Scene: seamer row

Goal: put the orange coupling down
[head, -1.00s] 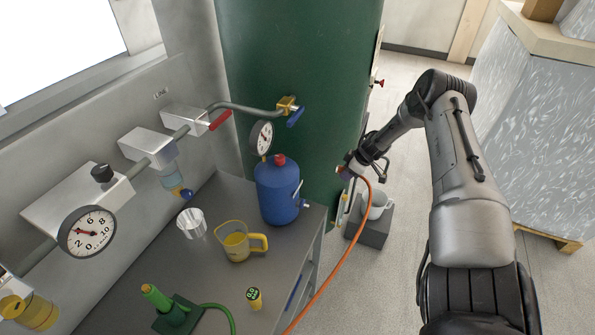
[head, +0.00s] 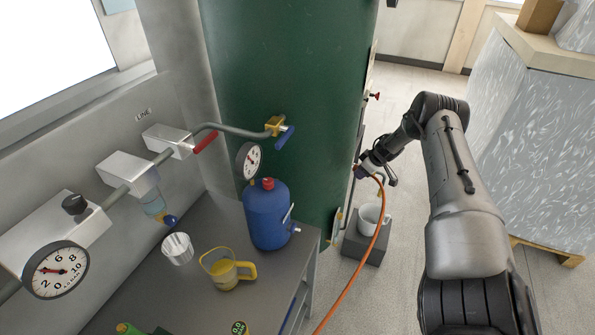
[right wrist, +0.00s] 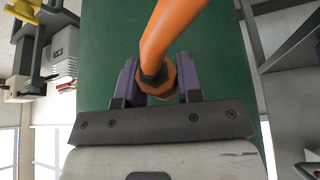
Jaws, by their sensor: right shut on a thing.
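My right gripper (head: 366,168) is shut on the orange coupling at the end of the orange hose (head: 357,270). It holds it in the air beside the green tank (head: 290,70), above and left of a white pot. In the right wrist view the coupling (right wrist: 163,82) sits between the two purple-grey fingers of the gripper (right wrist: 158,84), with a dark collar and the thick orange hose (right wrist: 168,28) rising from it. The green tank wall (right wrist: 110,50) lies behind it. The coupling itself is small and partly hidden in the head view. My left gripper is not in view.
A white pot (head: 371,219) stands on a grey block (head: 363,248) on the floor below the gripper. The bench at left holds a blue canister (head: 267,218), a yellow-handled jug (head: 222,272) and a clear cup (head: 178,249). A wrapped pallet load (head: 530,130) stands at right.

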